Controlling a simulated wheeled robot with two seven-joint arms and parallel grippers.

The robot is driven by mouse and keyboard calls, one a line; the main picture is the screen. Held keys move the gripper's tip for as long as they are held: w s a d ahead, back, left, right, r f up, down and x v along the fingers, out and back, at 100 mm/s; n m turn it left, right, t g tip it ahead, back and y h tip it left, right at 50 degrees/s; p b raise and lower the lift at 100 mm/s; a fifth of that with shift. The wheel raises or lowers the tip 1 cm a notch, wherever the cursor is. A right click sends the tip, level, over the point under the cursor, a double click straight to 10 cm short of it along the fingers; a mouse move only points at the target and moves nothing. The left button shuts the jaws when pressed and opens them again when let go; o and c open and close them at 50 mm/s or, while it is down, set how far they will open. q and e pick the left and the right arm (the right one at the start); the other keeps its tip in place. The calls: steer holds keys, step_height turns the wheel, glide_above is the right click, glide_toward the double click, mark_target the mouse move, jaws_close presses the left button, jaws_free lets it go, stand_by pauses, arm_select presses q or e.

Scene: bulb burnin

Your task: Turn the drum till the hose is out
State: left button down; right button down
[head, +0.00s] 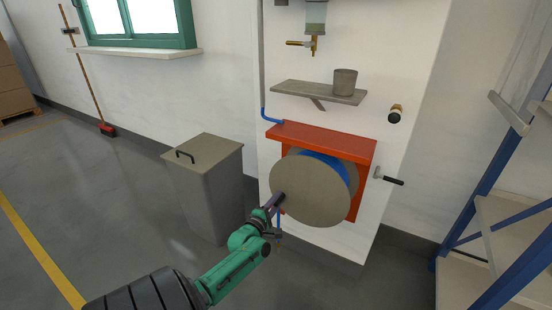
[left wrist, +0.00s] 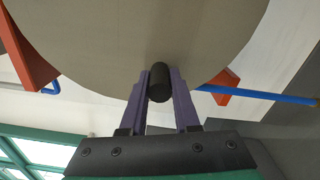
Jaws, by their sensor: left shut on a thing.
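The drum (head: 312,190) is a large grey-beige disc in a red wall bracket (head: 330,138). Blue hose (head: 332,160) shows wound behind its face at the top. In the head view, a short blue length hangs below the drum, partly behind my gripper. My left gripper (head: 275,203) is at the drum's lower left edge. In the left wrist view its purple fingers (left wrist: 160,95) are shut on a black knob (left wrist: 159,82) on the drum's face (left wrist: 130,40). Blue hose (left wrist: 260,95) leads off to the right there. My right gripper is out of view.
A lidded grey bin (head: 205,185) stands left of the drum. A black-gripped lever (head: 390,178) sticks out to the right. Above are a shelf (head: 305,91) with a grey cup (head: 345,82). Blue-framed shelving (head: 490,195) stands at right.

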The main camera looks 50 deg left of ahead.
arm_select(q)
steer(key=shift+d+f+n, duration=0.25)
steer(key=shift+f+n, duration=0.25)
steer(key=shift+n, duration=0.1)
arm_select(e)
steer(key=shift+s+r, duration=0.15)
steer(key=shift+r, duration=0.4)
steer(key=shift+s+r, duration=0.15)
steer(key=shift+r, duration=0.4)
arm_select(q)
steer(key=c, duration=0.7)
jaws_free()
steer(key=shift+o, duration=0.2)
steer(key=shift+s+d, duration=0.1)
steer(key=shift+s, duration=0.15)
steer(key=p+v, duration=0.3)
steer(key=v, duration=1.1)
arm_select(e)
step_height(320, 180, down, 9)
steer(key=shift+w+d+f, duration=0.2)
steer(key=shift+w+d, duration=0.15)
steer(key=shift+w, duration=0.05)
